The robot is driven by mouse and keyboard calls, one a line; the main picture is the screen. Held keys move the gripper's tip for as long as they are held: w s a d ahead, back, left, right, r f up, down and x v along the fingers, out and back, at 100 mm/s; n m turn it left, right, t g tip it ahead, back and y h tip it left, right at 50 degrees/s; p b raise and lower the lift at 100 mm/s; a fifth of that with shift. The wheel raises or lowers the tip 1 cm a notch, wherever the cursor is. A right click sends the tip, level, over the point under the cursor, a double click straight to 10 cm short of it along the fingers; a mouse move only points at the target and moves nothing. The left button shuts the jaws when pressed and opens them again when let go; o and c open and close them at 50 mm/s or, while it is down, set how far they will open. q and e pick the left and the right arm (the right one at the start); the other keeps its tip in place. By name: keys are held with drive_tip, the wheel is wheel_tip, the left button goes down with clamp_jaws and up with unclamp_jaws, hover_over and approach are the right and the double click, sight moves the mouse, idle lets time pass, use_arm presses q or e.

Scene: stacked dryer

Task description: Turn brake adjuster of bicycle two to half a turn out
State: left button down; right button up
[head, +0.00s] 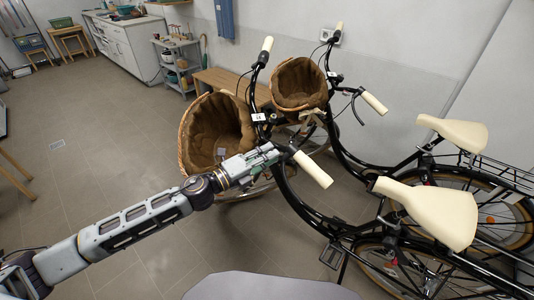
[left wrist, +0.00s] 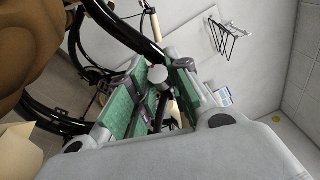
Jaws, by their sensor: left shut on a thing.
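The nearer bicycle (head: 310,207) is black, with a cream saddle, cream grips and a large wicker basket (head: 186,138) lined in brown. A small white tag (head: 258,117) sits by its handlebar; I cannot read it clearly. My left gripper (head: 276,151) is at this handlebar, just left of the near cream grip (head: 312,169). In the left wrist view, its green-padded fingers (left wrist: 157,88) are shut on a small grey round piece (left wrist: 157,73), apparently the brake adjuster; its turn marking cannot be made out. My right gripper is not in view.
The second bicycle (head: 352,155), with a smaller basket (head: 299,84), stands close behind the nearer one. A wooden bench (head: 222,80), a shelf trolley (head: 176,65) and white cabinets (head: 125,45) are at the back. The tiled floor at left is mostly free.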

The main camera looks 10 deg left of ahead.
use_arm(q)
drive_tip(key=c, duration=1.3)
unclamp_jaws()
drive_tip(key=shift+s+a, duration=0.15)
drive_tip(key=shift+a, duration=0.05)
drive_tip(key=shift+v, duration=5.65)
drive_tip(key=shift+s+f, duration=0.1)
